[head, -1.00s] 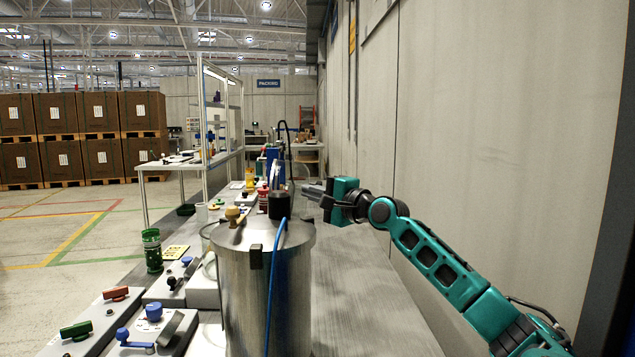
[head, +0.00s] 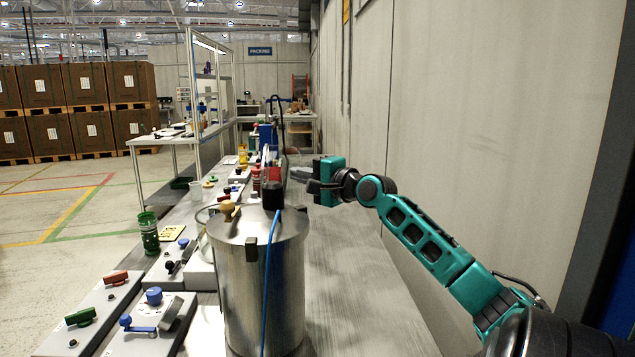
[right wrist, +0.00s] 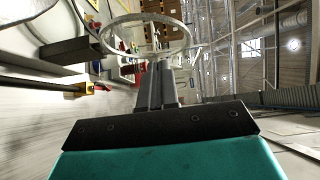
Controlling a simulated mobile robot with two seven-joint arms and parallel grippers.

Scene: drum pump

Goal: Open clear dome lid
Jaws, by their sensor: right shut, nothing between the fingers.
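My right gripper (head: 312,185) is shut and empty, above the grey bench to the right of the steel drum's top. In the right wrist view its closed fingers (right wrist: 158,70) point at a clear round rim (right wrist: 106,39), which looks like the clear dome lid. The rim is just beyond the fingertips; I cannot tell whether they touch. The lid looks closed or nearly so, but its tilt is unclear. In the head view the lid is too faint to make out surely near the gripper. My left gripper is not in view.
The steel drum (head: 262,290) with a blue hose (head: 268,280) stands in front, close to the gripper. A wall (head: 480,130) bounds the right; the bench (head: 350,290) beside the drum is clear.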

